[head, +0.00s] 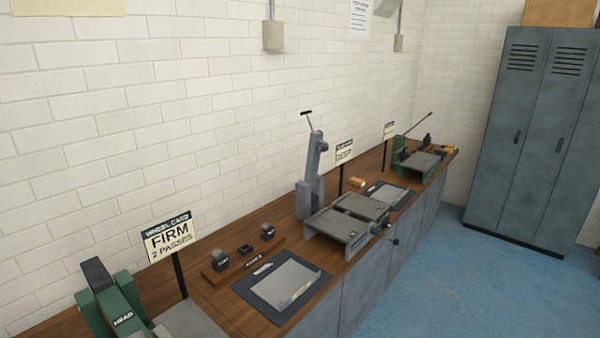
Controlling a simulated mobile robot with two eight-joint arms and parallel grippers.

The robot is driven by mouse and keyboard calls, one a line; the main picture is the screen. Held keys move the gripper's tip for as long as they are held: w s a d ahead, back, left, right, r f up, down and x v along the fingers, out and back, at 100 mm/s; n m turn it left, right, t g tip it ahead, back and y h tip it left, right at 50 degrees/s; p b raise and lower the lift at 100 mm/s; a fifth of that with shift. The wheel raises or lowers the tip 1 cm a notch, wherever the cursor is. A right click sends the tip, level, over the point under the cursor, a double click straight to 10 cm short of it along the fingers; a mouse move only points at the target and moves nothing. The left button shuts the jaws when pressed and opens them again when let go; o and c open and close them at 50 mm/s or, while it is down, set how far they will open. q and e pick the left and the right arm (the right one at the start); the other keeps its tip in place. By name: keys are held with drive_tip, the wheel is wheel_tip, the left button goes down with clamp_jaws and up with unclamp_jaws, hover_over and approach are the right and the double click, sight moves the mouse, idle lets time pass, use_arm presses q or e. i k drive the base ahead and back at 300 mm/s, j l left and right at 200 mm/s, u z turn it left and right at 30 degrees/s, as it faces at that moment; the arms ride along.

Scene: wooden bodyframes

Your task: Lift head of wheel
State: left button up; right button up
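A green machine (112,308) with a dark top piece (96,274) stands at the lower left of the bench, cut off by the bottom edge. Its sloping green part carries a label reading HEAD (123,320). I cannot tell from this angle whether that head is raised or lowered. A sign (169,237) on a dark post beside it reads WHEEL CARD, FIRM, 2 PASSES. Neither of my grippers is in view.
The wooden bench (215,298) runs along the brick wall. It holds a block with dark pieces (241,255), a dark mat with a grey sheet (283,280), a grey machine (345,224) and a far green machine (420,160). Grey lockers (528,130) stand right; blue floor (470,280) is clear.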

sight(126, 324)
drive_tip(key=u, duration=1.4)
drive_tip(key=k+j+z, duration=0.15)
drive_tip(key=j+z, duration=0.2)
